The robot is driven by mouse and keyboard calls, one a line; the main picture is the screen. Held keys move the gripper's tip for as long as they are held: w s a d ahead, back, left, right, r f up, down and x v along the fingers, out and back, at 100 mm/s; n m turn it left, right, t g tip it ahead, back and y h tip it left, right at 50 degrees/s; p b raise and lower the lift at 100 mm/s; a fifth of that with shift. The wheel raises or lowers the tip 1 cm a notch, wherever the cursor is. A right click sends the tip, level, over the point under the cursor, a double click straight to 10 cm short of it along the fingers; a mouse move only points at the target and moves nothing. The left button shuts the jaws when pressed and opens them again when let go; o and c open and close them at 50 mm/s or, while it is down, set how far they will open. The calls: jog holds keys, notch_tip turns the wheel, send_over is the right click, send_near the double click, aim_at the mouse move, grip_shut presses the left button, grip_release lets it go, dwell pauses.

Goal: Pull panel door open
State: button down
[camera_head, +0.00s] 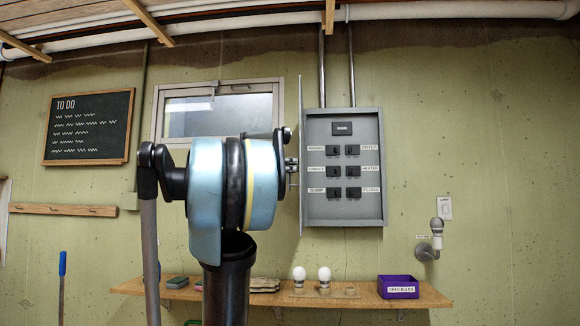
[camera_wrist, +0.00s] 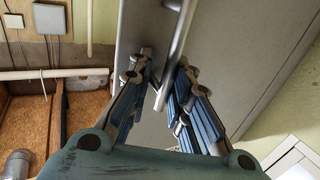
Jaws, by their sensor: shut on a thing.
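The grey electrical panel (camera_head: 343,210) is mounted on the wall right of centre, with labelled black breakers showing inside. Its door (camera_head: 301,90) stands swung out at the left side, seen nearly edge-on. In the wrist view the door's flat grey face (camera_wrist: 225,60) fills the middle, with a metal bar handle (camera_wrist: 182,38) on it. My gripper (camera_wrist: 163,66) has its fingers on either side of the handle and is shut on it. In the head view my gripper (camera_head: 291,165) is at the door, partly hidden behind my arm.
A wooden shelf (camera_head: 435,297) below the panel holds light bulbs and a purple bin (camera_head: 398,287). A bulb in a wall socket (camera_head: 437,236) and a light switch (camera_head: 445,207) are at the right. A window (camera_head: 225,98) is behind my arm. Conduits (camera_head: 351,70) rise above the panel.

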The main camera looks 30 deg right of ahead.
jog(key=shift+w+r, duration=0.2)
jog(key=shift+w, duration=0.05)
jog(key=c, duration=1.7)
grip_release()
jog(key=shift+w+f, duration=0.45)
jog(key=shift+w, duration=0.35)
jog(key=shift+s+r, duration=0.15)
jog(key=shift+s, duration=0.45)
jog(key=shift+s, duration=0.1)
jog(key=w+a, duration=0.2)
jog(key=a, duration=0.9)
jog(key=shift+a, duration=0.35)
jog(key=shift+w, duration=0.15)
